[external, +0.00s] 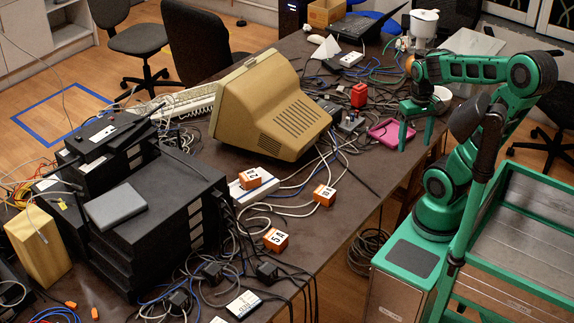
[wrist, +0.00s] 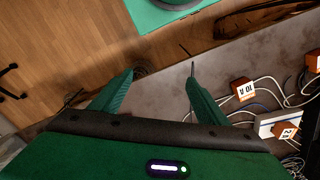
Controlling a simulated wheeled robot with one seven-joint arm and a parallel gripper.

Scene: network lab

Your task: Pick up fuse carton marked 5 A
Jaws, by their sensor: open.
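The fuse carton marked 5 A (external: 275,239) is a small orange box with a white label on the near part of the table, among cables. In the wrist view an orange carton (wrist: 314,61), cut off by the right edge, may be it; its label is not readable. A similar carton marked 10 A (external: 323,194) lies farther back and shows in the wrist view (wrist: 242,89). A third orange carton (external: 249,178) is by a white power strip. My gripper (external: 415,146) is open and empty near the table's right edge, well away from the 5 A carton.
A beige monitor (external: 265,105) stands mid-table. Black stacked equipment (external: 160,220) is left of the 5 A carton. A pink tray (external: 384,132) and a red block (external: 359,95) lie near my gripper. Loose cables surround the cartons.

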